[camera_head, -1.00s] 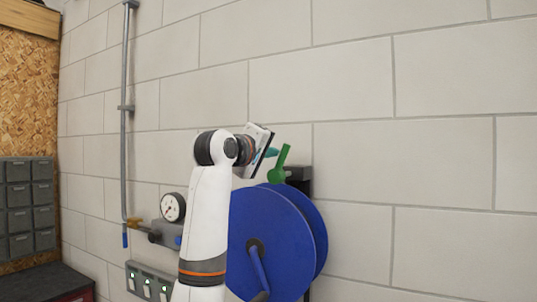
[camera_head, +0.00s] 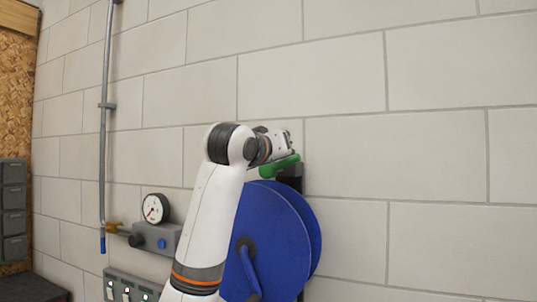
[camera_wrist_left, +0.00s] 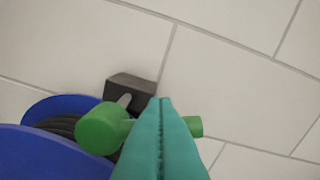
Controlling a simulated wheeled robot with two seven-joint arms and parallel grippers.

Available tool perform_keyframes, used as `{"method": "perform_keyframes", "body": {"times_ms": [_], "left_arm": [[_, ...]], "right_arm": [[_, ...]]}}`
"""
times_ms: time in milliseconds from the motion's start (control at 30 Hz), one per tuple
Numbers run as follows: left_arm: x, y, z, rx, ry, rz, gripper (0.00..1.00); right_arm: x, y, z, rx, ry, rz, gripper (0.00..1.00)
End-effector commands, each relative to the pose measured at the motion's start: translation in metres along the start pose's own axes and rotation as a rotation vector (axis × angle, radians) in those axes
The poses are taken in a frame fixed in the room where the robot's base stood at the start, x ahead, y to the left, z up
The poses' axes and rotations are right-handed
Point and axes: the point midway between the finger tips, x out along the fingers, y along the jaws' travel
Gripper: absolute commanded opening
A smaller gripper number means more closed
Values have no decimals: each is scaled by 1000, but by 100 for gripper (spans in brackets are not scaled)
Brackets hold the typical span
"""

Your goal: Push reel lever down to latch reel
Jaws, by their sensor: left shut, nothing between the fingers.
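The green reel lever (camera_head: 281,167) sits at the top of the blue reel (camera_head: 268,240) and lies close to level, tilted slightly up to the right. My left gripper (camera_wrist_left: 161,104) is shut and empty, its teal fingers pressed together. In the left wrist view the fingers cross over the lever, whose round green hub (camera_wrist_left: 100,129) shows to their left and its end (camera_wrist_left: 196,127) to their right. The fingers appear to be on or just above the lever; contact is hard to tell. In the head view my gripper body hides the fingertips. My right gripper is not in view.
A dark bracket (camera_wrist_left: 130,90) holds the reel against the pale block wall (camera_head: 420,60). Left of my arm are a pressure gauge (camera_head: 155,208), a grey pipe (camera_head: 104,130) and a switch panel (camera_head: 130,285). The wall right of the reel is clear.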

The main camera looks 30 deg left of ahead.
Motion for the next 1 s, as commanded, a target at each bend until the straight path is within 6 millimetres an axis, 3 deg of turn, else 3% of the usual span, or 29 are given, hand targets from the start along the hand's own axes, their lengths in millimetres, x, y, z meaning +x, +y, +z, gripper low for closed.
{"method": "perform_keyframes", "body": {"times_ms": [100, 1000], "left_arm": [[0, -2, -8, 90, 0, 4, 0], [1, -5, -22, 77, 2, 3, 0]], "right_arm": [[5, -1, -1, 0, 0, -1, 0], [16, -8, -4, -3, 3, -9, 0]]}}
